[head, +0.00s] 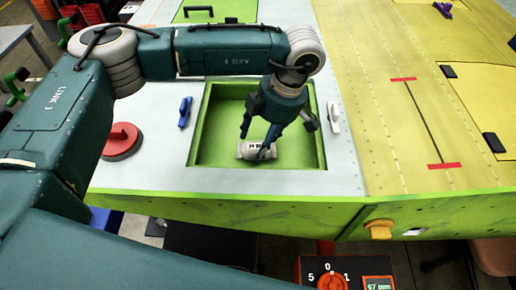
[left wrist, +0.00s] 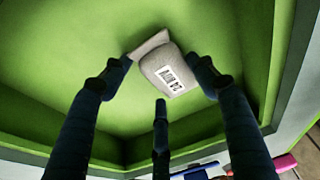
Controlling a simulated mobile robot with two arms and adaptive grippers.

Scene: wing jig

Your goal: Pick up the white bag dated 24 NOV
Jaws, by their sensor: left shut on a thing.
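The white bag (head: 247,150) lies in the green recessed bay in the panel, near the bay's front edge. In the left wrist view the bag (left wrist: 163,62) carries a white label with dark print that reads 24 NOV upside down. My left gripper (head: 258,141) reaches down into the bay and is shut on the bag. In the left wrist view its fingers (left wrist: 160,76) stand around the bag on different sides. Part of the bag is hidden behind a finger in the head view. My right gripper is not in view.
The green bay (head: 212,100) has raised walls around the bag. On the panel beside it are a red round knob-like object (head: 121,141), a blue piece (head: 185,112) and a white piece (head: 334,117). A control box (head: 312,268) stands below the front edge.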

